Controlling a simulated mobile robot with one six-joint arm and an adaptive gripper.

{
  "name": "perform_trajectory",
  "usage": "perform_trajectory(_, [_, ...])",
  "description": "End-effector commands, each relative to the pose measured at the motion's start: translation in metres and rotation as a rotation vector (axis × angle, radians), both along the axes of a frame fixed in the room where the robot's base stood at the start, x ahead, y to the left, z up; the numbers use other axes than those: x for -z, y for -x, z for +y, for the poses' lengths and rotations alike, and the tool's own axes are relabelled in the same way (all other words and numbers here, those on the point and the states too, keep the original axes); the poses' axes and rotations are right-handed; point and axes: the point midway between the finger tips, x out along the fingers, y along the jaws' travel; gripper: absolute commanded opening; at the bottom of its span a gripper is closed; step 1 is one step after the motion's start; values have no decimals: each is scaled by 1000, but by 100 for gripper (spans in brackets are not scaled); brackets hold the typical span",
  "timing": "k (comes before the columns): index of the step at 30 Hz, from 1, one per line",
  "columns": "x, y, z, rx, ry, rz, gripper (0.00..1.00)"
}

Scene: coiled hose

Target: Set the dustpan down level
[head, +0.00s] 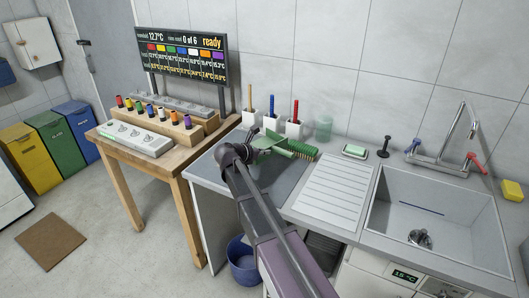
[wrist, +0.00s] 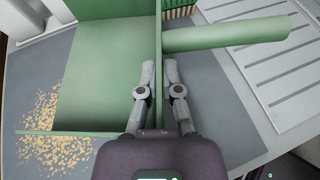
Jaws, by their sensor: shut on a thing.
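The green dustpan (wrist: 100,75) fills the upper middle of the wrist view, with its handle (wrist: 228,36) pointing right. My gripper (wrist: 158,72) is shut on its upright back wall, one finger on each side. In the head view the dustpan (head: 262,140) shows small above the grey counter, partly behind my gripper (head: 243,150). Its pan looks tilted there; I cannot tell if any edge touches the counter. Yellow crumbs (wrist: 50,130) lie on the grey surface beside and below the pan's lower left edge in the wrist view.
A green brush (head: 298,150) lies behind the dustpan, before white holders (head: 294,129). The ribbed drainboard (head: 330,190) and sink (head: 435,215) are to the right. A wooden table (head: 165,160) with colored bottles stands left. A blue bucket (head: 243,262) is below.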

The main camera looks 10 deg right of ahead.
Motion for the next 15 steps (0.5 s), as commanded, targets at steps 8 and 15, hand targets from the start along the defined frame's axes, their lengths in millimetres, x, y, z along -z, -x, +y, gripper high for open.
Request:
perform_trajectory(8, [19, 0, 0, 0, 1, -1, 0])
perform_trajectory(15, [40, 0, 0, 0, 1, -1, 0])
